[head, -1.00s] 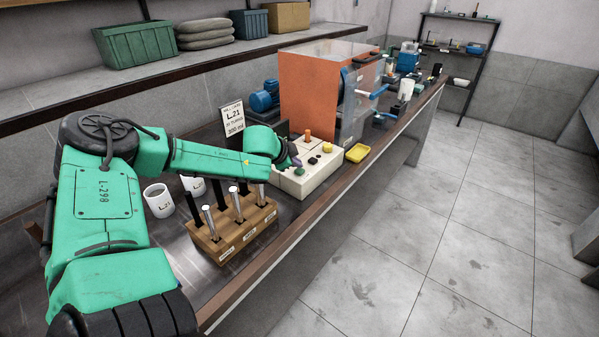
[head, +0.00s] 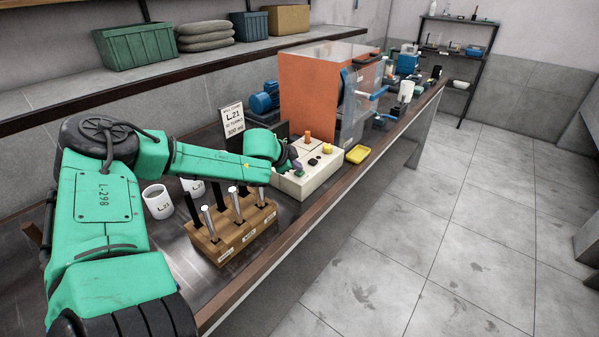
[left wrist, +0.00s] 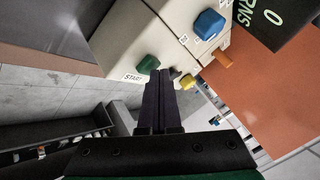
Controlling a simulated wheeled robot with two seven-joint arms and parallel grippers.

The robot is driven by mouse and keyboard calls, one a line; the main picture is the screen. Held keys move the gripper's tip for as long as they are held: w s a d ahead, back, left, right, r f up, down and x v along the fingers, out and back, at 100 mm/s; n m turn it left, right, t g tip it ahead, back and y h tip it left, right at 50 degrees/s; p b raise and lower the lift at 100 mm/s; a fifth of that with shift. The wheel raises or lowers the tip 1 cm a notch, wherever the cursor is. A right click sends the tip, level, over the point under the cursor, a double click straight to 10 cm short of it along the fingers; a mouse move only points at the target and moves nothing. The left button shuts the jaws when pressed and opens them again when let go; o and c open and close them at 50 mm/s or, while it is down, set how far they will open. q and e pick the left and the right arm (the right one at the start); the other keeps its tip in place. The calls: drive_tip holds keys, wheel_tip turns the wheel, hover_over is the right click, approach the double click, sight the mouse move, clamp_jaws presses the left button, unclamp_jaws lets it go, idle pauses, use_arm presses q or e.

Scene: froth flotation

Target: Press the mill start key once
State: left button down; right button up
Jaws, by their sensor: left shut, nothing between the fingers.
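The mill start key is a green button (left wrist: 148,64) with a START label beside it on the pale control box (left wrist: 120,40). In the head view the control box (head: 322,181) stands on the bench in front of the orange mill housing. My left gripper (left wrist: 163,74) is shut and empty, its dark fingertips just beside the green key in the left wrist view. Whether they touch the key or the box, I cannot tell. In the head view the left gripper (head: 297,166) is over the box's near left corner and largely hides the green key. My right gripper is out of view.
Blue (left wrist: 209,24) and yellow (left wrist: 187,82) buttons sit on the same box. A wooden rack (head: 232,238) with several upright tools and white cups (head: 158,201) stand under and near my left arm.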

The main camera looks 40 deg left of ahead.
sight(296, 173)
use_arm(q)
drive_tip(key=shift+f, duration=0.2)
idle(0.4)
drive_tip(key=shift+r+p, duration=0.7)
drive_tip(key=shift+r, duration=0.25)
drive_tip(key=shift+r, duration=0.1)
wheel_tip(296, 173, up, 5)
drive_tip(key=p, duration=0.5)
